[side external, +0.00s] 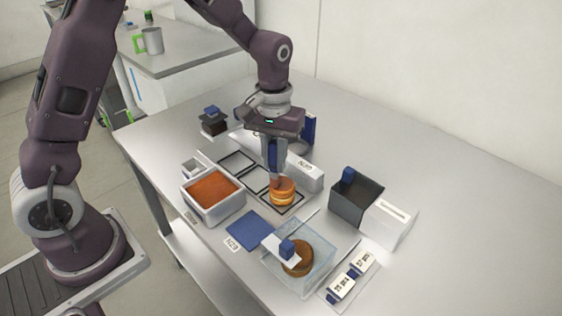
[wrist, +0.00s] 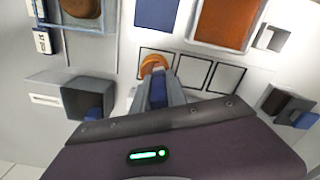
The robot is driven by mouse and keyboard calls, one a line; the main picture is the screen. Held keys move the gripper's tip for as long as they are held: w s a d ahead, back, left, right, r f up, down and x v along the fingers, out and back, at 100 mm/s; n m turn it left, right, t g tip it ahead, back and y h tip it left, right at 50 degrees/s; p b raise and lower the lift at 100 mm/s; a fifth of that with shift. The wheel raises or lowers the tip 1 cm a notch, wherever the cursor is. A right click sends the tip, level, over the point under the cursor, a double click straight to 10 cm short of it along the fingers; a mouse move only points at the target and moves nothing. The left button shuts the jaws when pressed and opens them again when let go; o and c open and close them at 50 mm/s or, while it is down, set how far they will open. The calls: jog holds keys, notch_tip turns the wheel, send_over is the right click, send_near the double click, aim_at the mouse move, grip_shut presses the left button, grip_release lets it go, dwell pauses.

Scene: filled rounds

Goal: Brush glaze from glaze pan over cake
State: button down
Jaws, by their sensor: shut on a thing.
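The cake (side external: 283,191), a golden-orange layered round, sits in a black-outlined square on the table. It also shows in the wrist view (wrist: 153,63), just beyond my fingertips. My gripper (side external: 275,168) points down over the cake and is shut on a blue-handled tool, seemingly the brush, whose blue handle shows between the fingers in the wrist view (wrist: 158,92). The tool's lower end is at the cake; I cannot tell whether it touches. The glaze pan (side external: 213,213), white and filled with orange-brown glaze, stands left of the cake.
A clear box (side external: 318,272) holding a brown round and a blue-knobbed piece stands at the front. A blue mat (side external: 248,230) lies beside it. A dark open bin (side external: 352,205) and a white box (side external: 388,226) stand right. Empty outlined squares (side external: 238,162) lie behind the pan.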

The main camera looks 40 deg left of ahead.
jog(key=shift+a, duration=0.5)
jog(key=shift+r, duration=0.2)
notch_tip(320, 180, up, 8)
jog(key=shift+f, duration=0.15)
jog(key=shift+s, duration=0.1)
dwell(0.4)
